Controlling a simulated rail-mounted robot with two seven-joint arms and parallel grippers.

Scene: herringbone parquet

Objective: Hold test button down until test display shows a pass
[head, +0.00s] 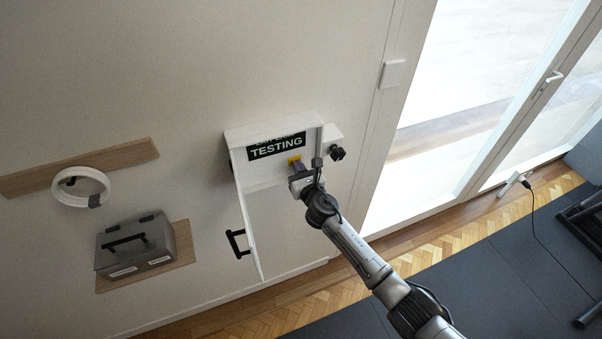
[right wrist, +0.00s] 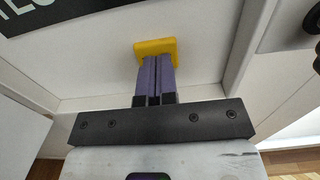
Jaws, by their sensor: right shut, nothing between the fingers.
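The white test cabinet (head: 229,137) is on the wall, with its front open. Its black display (head: 276,146) reads "TESTING", with a line above it partly cut off. Below the display is a yellow button plate (head: 294,160), which also shows in the right wrist view (right wrist: 157,47). My right gripper (head: 296,167) is shut and empty. In the right wrist view its two purple fingertips (right wrist: 157,62) are together against the yellow piece, seemingly touching it, and hide its middle. How far the button is pressed cannot be seen. My left gripper is not in view.
A black handle (head: 237,244) sticks out at the cabinet's lower left, and a black knob (head: 337,153) is at its right side. A glass door (head: 470,90) is at right.

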